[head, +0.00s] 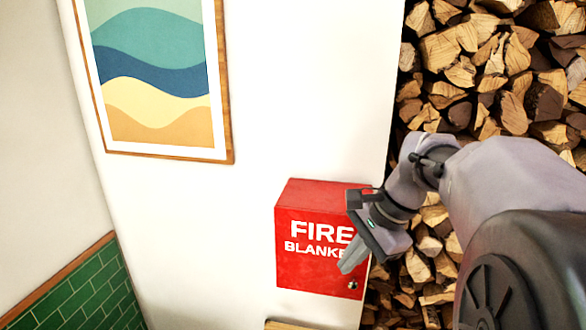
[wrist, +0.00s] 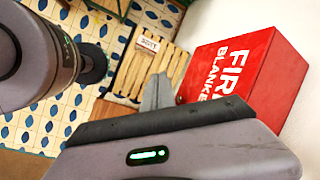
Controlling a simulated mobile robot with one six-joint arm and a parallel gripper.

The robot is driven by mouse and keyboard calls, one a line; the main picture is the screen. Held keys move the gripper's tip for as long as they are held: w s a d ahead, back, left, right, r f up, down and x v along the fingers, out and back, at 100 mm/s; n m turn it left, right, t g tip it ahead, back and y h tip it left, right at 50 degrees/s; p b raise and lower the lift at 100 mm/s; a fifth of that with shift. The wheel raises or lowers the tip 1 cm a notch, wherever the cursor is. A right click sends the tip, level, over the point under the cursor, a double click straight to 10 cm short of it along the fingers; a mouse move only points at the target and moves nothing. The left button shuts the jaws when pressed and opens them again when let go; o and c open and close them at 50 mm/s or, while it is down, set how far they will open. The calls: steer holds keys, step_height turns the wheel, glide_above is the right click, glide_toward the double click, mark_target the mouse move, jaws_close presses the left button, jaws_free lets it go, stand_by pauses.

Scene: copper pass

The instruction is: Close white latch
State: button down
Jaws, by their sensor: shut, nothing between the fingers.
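I cannot make out a white latch in either view. A red fire blanket box (head: 312,262) is mounted on the white wall in the head view, with a small metallic lock or knob (head: 352,284) low on its front right. The box also shows at the right of the wrist view (wrist: 240,68). My gripper (head: 350,264) is shut and empty, in front of the box's right side, covering part of its lettering; whether it touches the box is unclear. In the wrist view its fingers (wrist: 158,92) point toward a slatted wooden object with a label (wrist: 150,43).
Stacked firewood (head: 480,60) fills the right of the head view, behind my arm. A framed wave picture (head: 155,75) hangs above left. Green tiles (head: 75,292) cover the lower left wall. Blue-patterned tiles (wrist: 95,25) show in the wrist view.

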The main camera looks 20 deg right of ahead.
steer(key=d+r+m+p, duration=0.2)
steer(key=d+m+p, duration=0.1)
steer(key=d, duration=0.5)
steer(key=s+d+r+m+t+y+p, duration=0.1)
steer(key=d+r+m+p, duration=0.2)
steer(key=d, duration=0.5)
steer(key=s+d+r+m+p, duration=0.1)
steer(key=d+m+p, duration=0.3)
steer(key=d, duration=0.4)
steer(key=shift+s+r+t+y+p, duration=0.35)
steer(key=shift+r+p, duration=0.25)
steer(key=shift+r, duration=0.2)
steer(key=shift+w+f, duration=0.1)
steer(key=shift+w, duration=0.1)
steer(key=w+a+r+x, duration=0.1)
steer(key=x, duration=1.1)
steer(key=shift+w+a+p, duration=0.3)
steer(key=shift+w+a, duration=0.05)
steer(key=shift+a, duration=0.1)
steer(key=shift+a+r, duration=0.1)
steer(key=shift+r, duration=0.1)
